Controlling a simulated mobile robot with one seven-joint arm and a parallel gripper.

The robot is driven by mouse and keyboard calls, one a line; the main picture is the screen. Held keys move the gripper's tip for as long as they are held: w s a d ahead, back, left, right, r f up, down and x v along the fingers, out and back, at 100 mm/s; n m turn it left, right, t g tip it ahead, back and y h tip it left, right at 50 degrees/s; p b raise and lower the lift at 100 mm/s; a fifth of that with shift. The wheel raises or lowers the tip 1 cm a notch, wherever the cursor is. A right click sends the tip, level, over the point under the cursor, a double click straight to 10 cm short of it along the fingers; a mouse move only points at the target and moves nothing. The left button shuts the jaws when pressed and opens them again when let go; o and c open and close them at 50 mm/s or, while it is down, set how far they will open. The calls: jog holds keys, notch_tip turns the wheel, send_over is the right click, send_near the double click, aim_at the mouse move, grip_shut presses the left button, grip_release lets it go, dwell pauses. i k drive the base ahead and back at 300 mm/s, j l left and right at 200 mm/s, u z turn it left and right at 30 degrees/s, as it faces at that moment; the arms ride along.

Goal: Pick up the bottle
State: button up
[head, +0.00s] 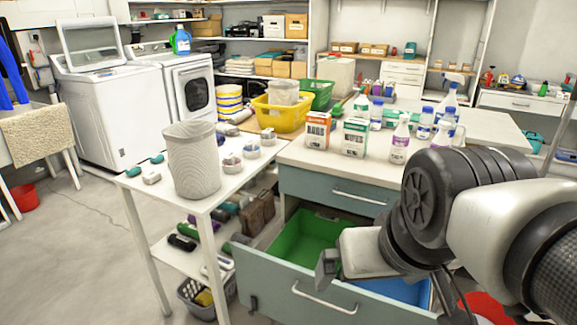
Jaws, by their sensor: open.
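Several bottles stand upright on the white counter, and the frame does not tell which one is meant. A white spray bottle with a purple label (400,143) stands at the front. Another spray bottle (361,106) and a blue-labelled bottle (376,115) stand behind it to the left. More white bottles (426,122) stand to the right, near a tall spray bottle (450,101). A blue jug (182,42) stands on the dryer. My gripper (326,268) is open, low over the open drawer and below the counter bottles, touching none. My arm partly hides the right-hand bottles.
The open teal drawer (262,283) holds a green bin (305,238) and a blue bin. Two boxes (317,130) stand left of the front bottle. A yellow basket (272,116) and a white side table (147,188) with a tall bin (193,160) are left. Floor at left is mostly clear.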

aim_at(441, 139)
jog(key=j+z, duration=0.65)
jog(key=j, duration=0.25)
jog(key=k+j+z, duration=0.15)
jog(key=j+z, duration=0.2)
jog(key=j, duration=0.1)
